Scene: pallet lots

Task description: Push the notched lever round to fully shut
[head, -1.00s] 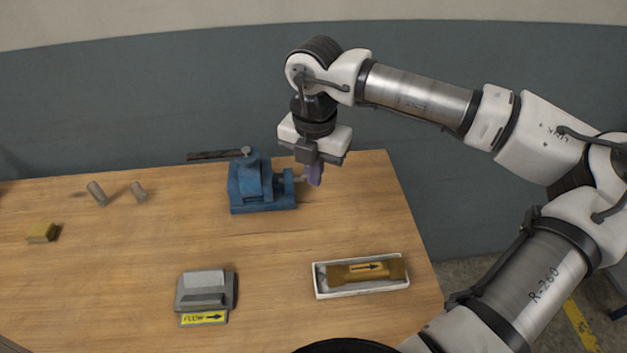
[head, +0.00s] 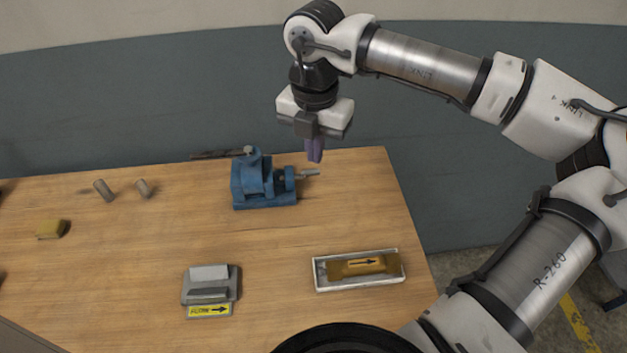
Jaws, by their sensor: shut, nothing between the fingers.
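A blue vise-like fixture (head: 262,184) stands near the back edge of the wooden table. A dark flat bar (head: 216,154), which looks like the lever, reaches left from a grey pivot at the top of the fixture; its notch is too small to make out. A short grey rod (head: 309,173) sticks out of the fixture's right side. My gripper (head: 315,156) points down with its purple fingers shut and empty. It is just above the grey rod, right of the fixture and well away from the dark bar.
A white tray (head: 318,284) with a brown arrow-marked piece lies at the front right. A grey block with a yellow arrow label (head: 211,289) stands at the front middle. The table centre is clear.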

